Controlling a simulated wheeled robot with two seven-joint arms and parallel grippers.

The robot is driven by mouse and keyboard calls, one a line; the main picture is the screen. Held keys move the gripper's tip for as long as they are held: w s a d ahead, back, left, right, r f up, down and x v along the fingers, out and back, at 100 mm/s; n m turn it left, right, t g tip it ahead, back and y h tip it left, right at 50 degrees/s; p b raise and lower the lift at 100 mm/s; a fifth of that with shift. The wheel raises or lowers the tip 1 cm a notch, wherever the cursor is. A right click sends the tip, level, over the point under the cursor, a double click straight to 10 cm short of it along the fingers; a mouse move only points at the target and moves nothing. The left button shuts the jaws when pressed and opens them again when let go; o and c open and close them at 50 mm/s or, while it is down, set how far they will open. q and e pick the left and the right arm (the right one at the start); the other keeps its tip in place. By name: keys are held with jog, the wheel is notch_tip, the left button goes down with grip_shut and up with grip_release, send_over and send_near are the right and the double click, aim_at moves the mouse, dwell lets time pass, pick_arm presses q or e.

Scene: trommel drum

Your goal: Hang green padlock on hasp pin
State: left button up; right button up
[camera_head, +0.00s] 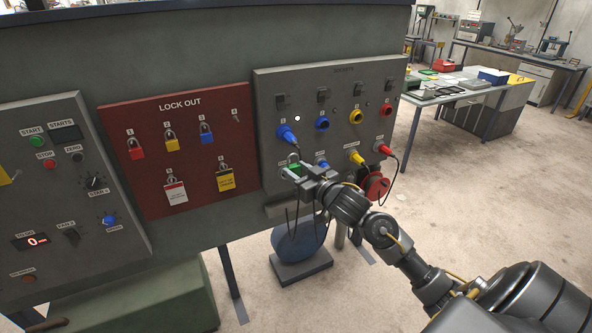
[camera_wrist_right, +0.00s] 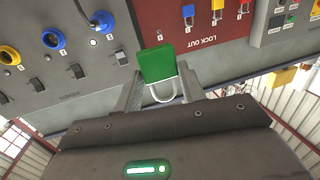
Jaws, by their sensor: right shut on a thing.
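My right gripper (camera_head: 308,182) is shut on the green padlock (camera_head: 294,169), in front of the lower left of the grey socket panel. In the right wrist view the green padlock (camera_wrist_right: 157,63) is between the fingertips of my right gripper (camera_wrist_right: 155,88). Its pale shackle loop lies on the gripper's side of the green body. The red LOCK OUT board (camera_head: 178,153) is left of the gripper. A small bare pin (camera_head: 236,116), which looks like the hasp pin, is at the board's upper right, up and left of the padlock. My left gripper is out of view.
The socket panel (camera_head: 330,72) has several plugs and cables near my gripper. A blue rounded object (camera_head: 299,241) stands below.

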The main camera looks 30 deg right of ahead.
jog(key=shift+s, duration=0.3)
jog(key=shift+s+a, duration=0.25)
jog(key=shift+s, duration=1.2)
jog(key=shift+s+a, duration=0.2)
jog(key=shift+s, duration=1.25)
jog(key=s+a+f+b, duration=0.2)
jog(key=a+f+b, duration=0.5)
jog(key=f, duration=0.1)
jog(key=s+a+f+h+b, duration=0.1)
jog(key=s+a+f+b, duration=0.2)
jog(key=a+f+b, duration=0.4)
jog(key=shift+s+a+f+m, duration=0.35)
jog(key=shift+a+f, duration=0.1)
jog(key=shift+f, duration=0.45)
